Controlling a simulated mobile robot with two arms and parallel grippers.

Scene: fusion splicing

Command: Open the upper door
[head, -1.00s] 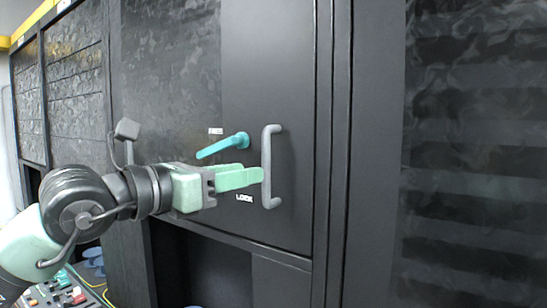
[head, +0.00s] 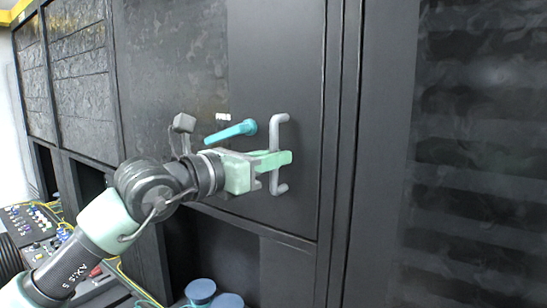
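The upper door (head: 262,70) is a dark panel in the cabinet front in the head view, and it looks closed. It carries a grey vertical bar handle (head: 277,132) near its right edge. A teal lever (head: 231,132) sits just left of the handle, slanting down to the left. My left gripper (head: 278,160) is at the handle, its pale green fingers crossing the middle of the bar and reaching slightly past it. The fingers hide that part of the bar, so I cannot tell whether they grip it. My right gripper is out of view.
Below the door is a dark open recess with blue round objects (head: 201,291) at its bottom. A control panel (head: 38,228) with coloured knobs and wires is at the lower left. A louvred dark panel (head: 480,150) stands to the right.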

